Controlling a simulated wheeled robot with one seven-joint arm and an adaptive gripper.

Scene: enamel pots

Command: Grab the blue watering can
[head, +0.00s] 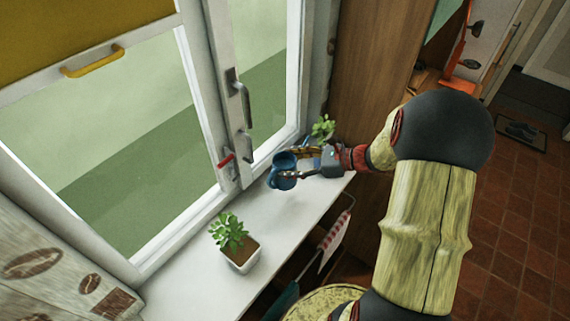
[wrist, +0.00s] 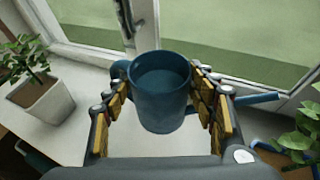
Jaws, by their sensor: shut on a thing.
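The blue watering can (head: 284,172) is over the far part of the white windowsill, close to the window frame. In the wrist view the can (wrist: 162,98) stands between the fingers, with its handle to the left and its thin spout (wrist: 252,100) to the right. My gripper (head: 297,163) is shut on the can's body, with a yellow-padded finger on each side (wrist: 160,95). Whether the can still touches the sill cannot be told.
A potted plant (head: 240,254) stands on the near sill (head: 190,275). Another plant (head: 323,128) is just beyond my gripper. The window handle (head: 240,100) is close to the can. A wooden cabinet side (head: 370,70) rises behind. The sill between can and near plant is clear.

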